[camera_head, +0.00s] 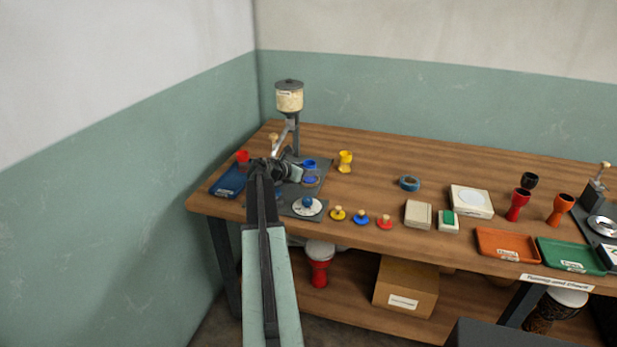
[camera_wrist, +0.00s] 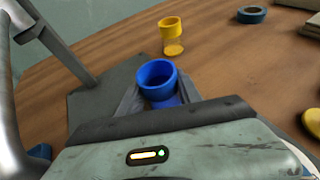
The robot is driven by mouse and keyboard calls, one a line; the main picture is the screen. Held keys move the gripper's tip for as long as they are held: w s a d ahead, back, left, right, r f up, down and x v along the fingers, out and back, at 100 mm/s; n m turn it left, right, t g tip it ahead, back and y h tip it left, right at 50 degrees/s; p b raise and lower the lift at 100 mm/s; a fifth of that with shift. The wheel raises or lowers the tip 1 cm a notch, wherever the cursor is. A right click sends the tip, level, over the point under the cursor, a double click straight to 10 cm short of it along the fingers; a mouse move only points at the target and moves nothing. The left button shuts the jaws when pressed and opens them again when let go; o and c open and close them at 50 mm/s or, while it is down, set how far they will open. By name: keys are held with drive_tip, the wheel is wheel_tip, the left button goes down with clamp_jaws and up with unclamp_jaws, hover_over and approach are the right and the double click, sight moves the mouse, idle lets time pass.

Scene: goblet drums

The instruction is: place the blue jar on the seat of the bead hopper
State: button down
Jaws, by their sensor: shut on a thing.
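The blue jar (camera_head: 309,164) has a thick blue open rim and stands about upright. In the wrist view the blue jar (camera_wrist: 157,78) sits between the two dark fingers of my gripper (camera_wrist: 160,100), which is shut on it. In the head view my gripper (camera_head: 298,172) reaches over the grey base plate of the bead hopper (camera_head: 289,97). A round blue-and-grey spot (camera_head: 311,181) shows just below the jar; I cannot tell whether it is the seat or the jar's lower part. The jar's underside is hidden, so any contact with the plate cannot be told.
A yellow jar (camera_head: 345,158) stands right of the hopper, a red one (camera_head: 242,156) left near a blue tray (camera_head: 228,182). The hopper's post (camera_wrist: 55,45) rises close at left in the wrist view.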

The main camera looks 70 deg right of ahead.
drive_tip(key=shift+r, duration=0.1)
drive_tip(key=c, duration=0.8)
unclamp_jaws()
drive_tip(key=shift+r, duration=0.1)
drive_tip(key=p+v, duration=0.5)
drive_tip(key=v, duration=0.7)
